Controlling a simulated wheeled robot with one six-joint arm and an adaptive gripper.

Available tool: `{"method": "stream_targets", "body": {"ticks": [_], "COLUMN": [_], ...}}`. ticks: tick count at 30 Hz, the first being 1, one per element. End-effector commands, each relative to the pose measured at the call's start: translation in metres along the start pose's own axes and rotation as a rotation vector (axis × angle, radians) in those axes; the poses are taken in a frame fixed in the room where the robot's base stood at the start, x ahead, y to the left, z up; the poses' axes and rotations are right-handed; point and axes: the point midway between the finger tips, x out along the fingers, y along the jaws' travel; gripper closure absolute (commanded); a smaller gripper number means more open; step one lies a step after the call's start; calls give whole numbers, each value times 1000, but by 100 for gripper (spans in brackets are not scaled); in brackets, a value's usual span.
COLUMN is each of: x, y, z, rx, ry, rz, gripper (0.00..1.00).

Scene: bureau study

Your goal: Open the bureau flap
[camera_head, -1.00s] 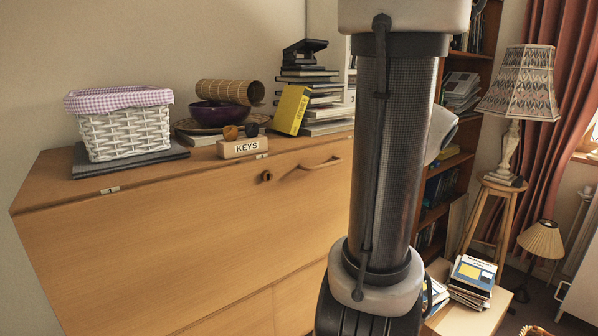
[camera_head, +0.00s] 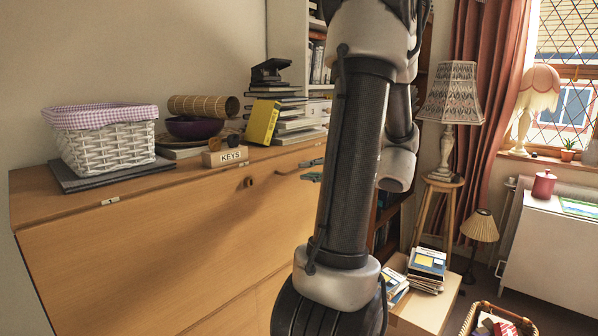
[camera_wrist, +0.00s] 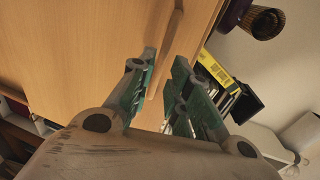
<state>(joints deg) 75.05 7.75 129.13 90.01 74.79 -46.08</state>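The bureau flap (camera_head: 140,245) is a broad light-wood panel at the left of the head view, and it looks closed. Its wooden bar handle (camera_head: 287,173) is near the upper right, partly hidden by my gripper. In the wrist view the handle (camera_wrist: 172,45) runs between the fingers. My gripper (camera_head: 313,170) has teal finger pads and stands at the handle. It also shows in the wrist view (camera_wrist: 165,75), with its fingers apart on either side of the handle. I cannot tell whether either pad touches it. A small round dark knob (camera_head: 248,182) sits left of the handle.
On the bureau top stand a white basket (camera_head: 108,150), a KEYS block (camera_head: 225,157), a purple bowl (camera_head: 193,128), a yellow book (camera_head: 261,122) and stacked books.

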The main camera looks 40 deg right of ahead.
Motion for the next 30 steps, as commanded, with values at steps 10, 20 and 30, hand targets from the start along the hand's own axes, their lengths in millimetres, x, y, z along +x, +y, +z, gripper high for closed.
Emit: {"method": "stream_targets", "body": {"ticks": [10, 20, 30], "x": [45, 47, 47], "y": [0, 0, 0], "z": [0, 0, 0], "rx": [0, 1, 2], "ry": [-2, -1, -1], "rz": [0, 1, 1], "gripper": [81, 89, 100]}}
